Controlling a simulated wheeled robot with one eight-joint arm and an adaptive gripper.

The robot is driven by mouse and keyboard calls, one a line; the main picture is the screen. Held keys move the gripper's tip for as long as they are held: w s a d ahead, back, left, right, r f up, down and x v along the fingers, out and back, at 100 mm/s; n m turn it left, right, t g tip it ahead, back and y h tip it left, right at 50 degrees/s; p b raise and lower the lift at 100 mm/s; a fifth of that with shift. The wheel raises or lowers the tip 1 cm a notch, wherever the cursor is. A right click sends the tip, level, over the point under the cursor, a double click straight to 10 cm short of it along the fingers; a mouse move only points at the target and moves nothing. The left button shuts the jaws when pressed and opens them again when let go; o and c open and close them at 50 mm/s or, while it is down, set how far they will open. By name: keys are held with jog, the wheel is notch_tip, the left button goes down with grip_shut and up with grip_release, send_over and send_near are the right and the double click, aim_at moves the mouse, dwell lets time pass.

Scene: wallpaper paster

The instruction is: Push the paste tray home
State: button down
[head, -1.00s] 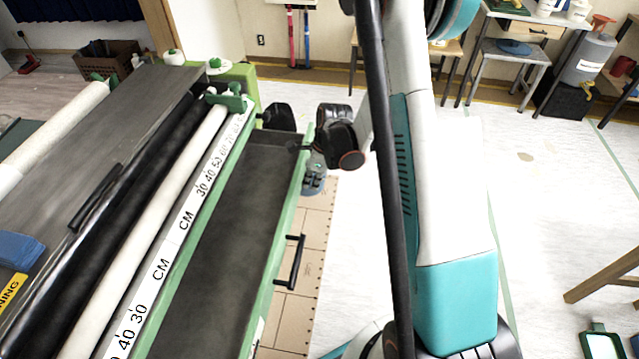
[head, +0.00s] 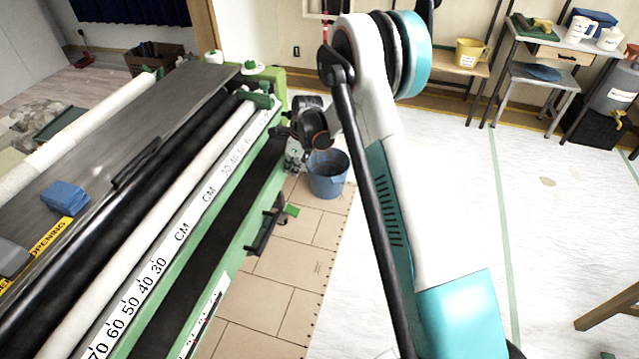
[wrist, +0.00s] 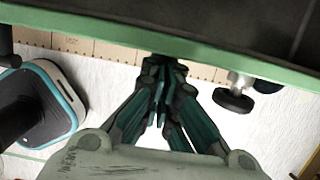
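The paste tray is a long dark trough (head: 215,240) with a green front wall, on the right side of the green pasting machine; a strip of it stands out past the ruler edge. Its black handle (head: 262,235) sticks out from the front wall. In the wrist view the tray's green front edge (wrist: 225,62) runs across the top. My gripper (wrist: 163,68) has its fingers together with nothing between them, the tips at that edge; I cannot tell whether they press on it. In the head view my gripper (head: 293,160) is at the tray's far end, partly hidden by my wrist.
A blue bucket (head: 327,173) stands on the floor just right of my gripper. Brown boards (head: 270,300) lie beside the machine. A blue folded cloth (head: 64,197) lies on the machine top. The pale floor to the right is largely clear.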

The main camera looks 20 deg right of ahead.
send_over(267, 174)
jog(key=shift+s+d, duration=0.4)
jog(key=shift+d, duration=0.05)
jog(key=shift+f, duration=0.1)
